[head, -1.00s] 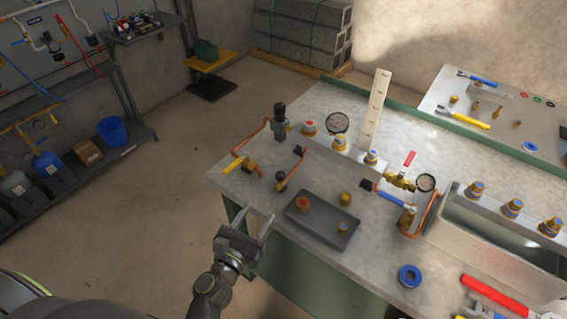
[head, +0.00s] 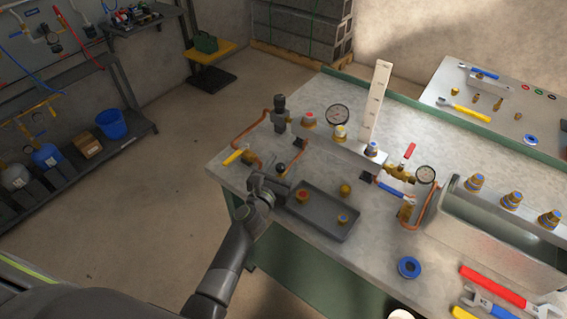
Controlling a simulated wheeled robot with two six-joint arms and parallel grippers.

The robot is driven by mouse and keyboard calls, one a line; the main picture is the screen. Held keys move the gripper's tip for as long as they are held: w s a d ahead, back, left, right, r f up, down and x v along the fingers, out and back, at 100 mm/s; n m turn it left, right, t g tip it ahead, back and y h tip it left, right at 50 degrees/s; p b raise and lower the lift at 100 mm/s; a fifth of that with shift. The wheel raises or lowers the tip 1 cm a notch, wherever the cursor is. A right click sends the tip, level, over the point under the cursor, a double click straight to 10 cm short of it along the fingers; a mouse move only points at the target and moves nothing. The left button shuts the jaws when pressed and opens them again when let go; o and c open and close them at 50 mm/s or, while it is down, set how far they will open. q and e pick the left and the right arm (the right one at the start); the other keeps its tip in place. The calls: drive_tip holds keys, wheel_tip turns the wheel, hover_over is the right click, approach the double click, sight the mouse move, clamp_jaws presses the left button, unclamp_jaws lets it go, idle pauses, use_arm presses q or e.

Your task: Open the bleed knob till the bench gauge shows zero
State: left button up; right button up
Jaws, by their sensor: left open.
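A small black knob (head: 281,168) stands near the front left of the bench, beside the copper pipework; I take it for the bleed knob. My left gripper (head: 275,182) is open and empty, just in front of the knob and partly over its base. I cannot tell whether a finger touches it. One round gauge (head: 337,115) stands at the back of the manifold and another gauge (head: 426,174) stands at its right end. Their needles are too small to read, and I cannot tell which is the bench gauge. My right gripper is not in view.
A dark tray (head: 322,225) with brass fittings lies right of my left gripper. A yellow-handled valve (head: 237,156) is on its left.

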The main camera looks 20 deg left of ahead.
use_arm(q)
drive_tip(key=shift+w+d, duration=0.1)
drive_tip(key=shift+w, duration=0.65)
drive_tip(key=c, duration=1)
drive_tip(key=shift+h, duration=0.3)
